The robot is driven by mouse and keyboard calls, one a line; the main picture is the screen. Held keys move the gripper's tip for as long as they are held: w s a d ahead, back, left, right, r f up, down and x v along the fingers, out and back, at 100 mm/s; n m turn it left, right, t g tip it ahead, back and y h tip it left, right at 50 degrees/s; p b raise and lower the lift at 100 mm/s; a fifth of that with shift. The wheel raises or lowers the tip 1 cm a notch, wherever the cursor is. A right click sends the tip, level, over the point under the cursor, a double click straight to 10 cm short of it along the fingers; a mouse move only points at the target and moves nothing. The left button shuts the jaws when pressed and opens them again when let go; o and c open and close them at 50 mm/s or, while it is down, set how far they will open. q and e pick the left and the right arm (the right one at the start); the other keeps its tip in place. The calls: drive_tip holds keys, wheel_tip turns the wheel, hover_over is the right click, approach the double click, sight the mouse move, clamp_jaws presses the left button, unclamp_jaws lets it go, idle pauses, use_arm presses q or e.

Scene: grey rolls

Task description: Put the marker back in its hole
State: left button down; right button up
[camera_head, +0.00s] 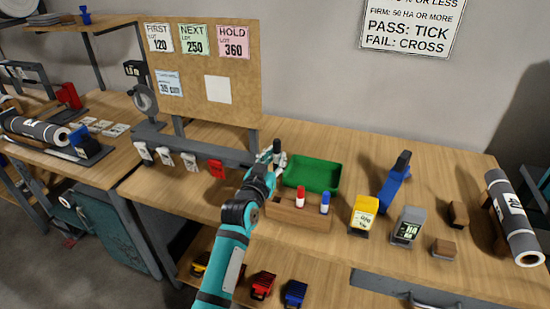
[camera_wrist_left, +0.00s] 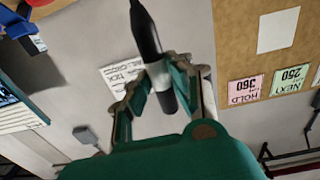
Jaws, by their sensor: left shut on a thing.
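My left gripper (camera_head: 272,158) is shut on a black-and-white marker (camera_head: 277,146) and holds it above the bench. In the left wrist view the marker (camera_wrist_left: 146,38) sits between the two fingers (camera_wrist_left: 160,88), with its black tapered end pointing away from the palm. The wooden marker block (camera_head: 305,220) stands on the bench below and to the right of the gripper. A red-capped marker (camera_head: 300,197) and a blue-capped marker (camera_head: 325,204) stand upright in it. My right gripper is not in view.
A green tray (camera_head: 313,188) lies behind the block. A yellow device (camera_head: 363,214), a grey device (camera_head: 408,228) and a blue stand (camera_head: 394,182) are to the right. A grey roll (camera_head: 514,215) lies far right.

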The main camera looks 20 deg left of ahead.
use_arm(q)
drive_tip(key=shift+f+b, duration=2.35)
drive_tip(key=shift+f, duration=1.55)
drive_tip(key=shift+p, duration=0.7)
drive_tip(key=shift+f+b, duration=2.2)
drive_tip(key=shift+f, duration=1.15)
drive_tip(key=c, duration=1.1)
unclamp_jaws()
drive_tip(key=shift+r, duration=0.1)
drive_tip(key=shift+c, duration=0.2)
